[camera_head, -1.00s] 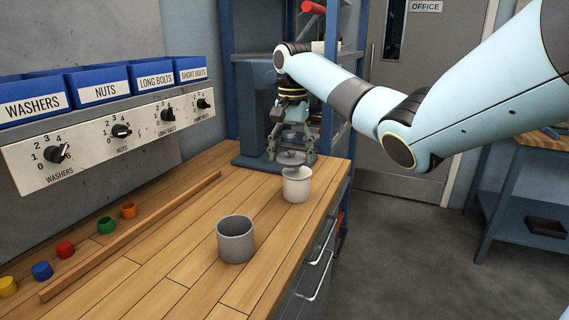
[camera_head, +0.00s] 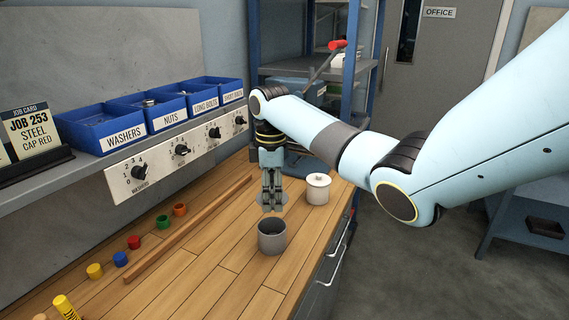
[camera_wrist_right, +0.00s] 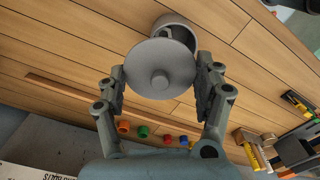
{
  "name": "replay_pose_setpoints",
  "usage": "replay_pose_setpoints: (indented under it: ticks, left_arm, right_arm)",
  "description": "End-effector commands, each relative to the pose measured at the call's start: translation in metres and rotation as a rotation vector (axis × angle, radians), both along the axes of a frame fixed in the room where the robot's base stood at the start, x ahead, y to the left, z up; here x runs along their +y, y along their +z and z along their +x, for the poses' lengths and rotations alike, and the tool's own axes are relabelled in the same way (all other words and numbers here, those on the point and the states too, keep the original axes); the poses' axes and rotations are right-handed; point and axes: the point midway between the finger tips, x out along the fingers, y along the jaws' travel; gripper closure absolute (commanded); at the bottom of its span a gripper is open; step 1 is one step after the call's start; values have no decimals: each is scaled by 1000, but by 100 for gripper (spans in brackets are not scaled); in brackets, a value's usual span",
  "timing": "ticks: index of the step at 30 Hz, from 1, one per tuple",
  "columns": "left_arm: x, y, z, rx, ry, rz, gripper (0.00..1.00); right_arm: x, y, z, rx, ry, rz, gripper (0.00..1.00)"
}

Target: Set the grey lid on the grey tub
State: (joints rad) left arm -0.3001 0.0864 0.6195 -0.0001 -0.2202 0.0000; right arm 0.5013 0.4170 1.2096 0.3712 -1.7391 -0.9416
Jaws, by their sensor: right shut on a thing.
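My right gripper (camera_head: 271,204) points down above the bench and is shut on the grey lid (camera_wrist_right: 160,68), a round disc with a small knob. In the right wrist view the lid sits between the two fingers, knob towards the camera. The open grey tub (camera_head: 272,238) stands upright on the bench, just below and slightly nearer than the gripper in the head view. In the right wrist view the tub (camera_wrist_right: 176,22) shows beyond the lid, which covers part of its mouth. The lid is apart from the tub. My left gripper is out of view.
A white lidded pot (camera_head: 318,189) stands right of the gripper, near the bench's right edge. A wooden strip (camera_head: 190,228) and several coloured caps lie to the left. Blue bins (camera_head: 101,127) stand above the dial panel. The bench around the tub is clear.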

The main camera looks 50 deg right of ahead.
Motion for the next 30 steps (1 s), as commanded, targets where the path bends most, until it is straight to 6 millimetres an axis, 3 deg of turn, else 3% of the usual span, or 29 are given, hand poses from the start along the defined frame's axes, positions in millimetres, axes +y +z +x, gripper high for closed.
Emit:
replay_pose_setpoints:
  ticks: [1, 3, 8, 14, 30]
  left_arm:
    - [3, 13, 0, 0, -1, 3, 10]
    - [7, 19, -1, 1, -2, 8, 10]
    - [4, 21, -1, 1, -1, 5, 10]
    - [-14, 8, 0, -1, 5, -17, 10]
    - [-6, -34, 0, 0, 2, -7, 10]
  right_arm:
    - [7, 5, -5, 3, 4, 0, 53]
    - [14, 4, -8, 2, 8, 1, 53]
    - [18, 1, -12, 1, 10, -1, 53]
    - [18, -9, -13, 1, 9, 0, 53]
    - [17, -44, -13, 1, 8, -1, 53]
